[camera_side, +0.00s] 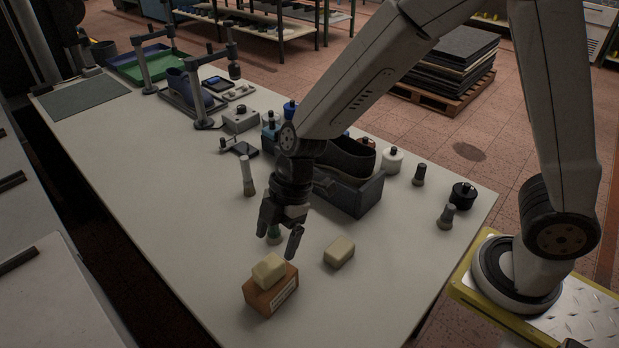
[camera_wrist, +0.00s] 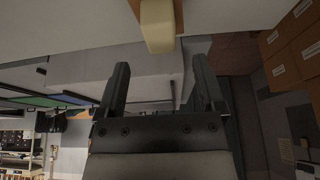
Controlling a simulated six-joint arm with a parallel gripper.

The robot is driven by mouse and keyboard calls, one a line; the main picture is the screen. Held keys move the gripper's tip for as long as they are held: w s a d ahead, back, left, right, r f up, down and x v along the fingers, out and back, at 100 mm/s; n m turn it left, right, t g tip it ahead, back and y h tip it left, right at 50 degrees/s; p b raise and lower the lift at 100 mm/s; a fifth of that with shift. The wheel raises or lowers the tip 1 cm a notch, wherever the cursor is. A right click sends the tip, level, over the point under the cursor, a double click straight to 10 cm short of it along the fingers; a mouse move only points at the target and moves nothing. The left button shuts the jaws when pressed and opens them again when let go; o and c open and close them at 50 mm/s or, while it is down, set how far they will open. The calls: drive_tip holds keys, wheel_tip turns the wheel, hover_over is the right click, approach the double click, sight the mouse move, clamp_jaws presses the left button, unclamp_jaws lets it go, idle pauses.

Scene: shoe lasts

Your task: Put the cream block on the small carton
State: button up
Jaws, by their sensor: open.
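A cream block (camera_side: 268,270) rests on top of the small brown carton (camera_side: 275,297), sitting a little askew. A second, similar cream block (camera_side: 339,252) lies on the table to the right of the carton. My gripper (camera_side: 279,238) is open and empty, above and behind the carton, apart from both blocks. In the wrist view, my gripper's two fingers (camera_wrist: 160,80) stand wide apart with nothing between them. The block on the carton (camera_wrist: 158,28) shows at the top of that view, beyond the fingertips, with a strip of the carton (camera_wrist: 179,14) beside it.
A dark grey tray (camera_side: 352,195) holding a black shoe form stands behind my gripper. White and black jars (camera_side: 391,160) (camera_side: 463,195) and other pegs stand to the right. The table's front (camera_side: 205,260) is clear.

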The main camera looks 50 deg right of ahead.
drive_tip(key=shift+v, duration=2.65)
drive_tip(key=s+d+f+m+t+h, duration=0.1)
drive_tip(key=s+d+m+h, duration=0.1)
drive_tip(key=d+m, duration=0.6)
drive_tip(key=s+d+f+m+t+h, duration=0.1)
drive_tip(key=s+d+m, duration=0.3)
drive_tip(key=d+m, duration=0.5)
drive_tip(key=shift+f+m+t+h, duration=0.3)
drive_tip(key=shift+f+m+h, duration=0.2)
drive_tip(key=shift+f+h, duration=0.2)
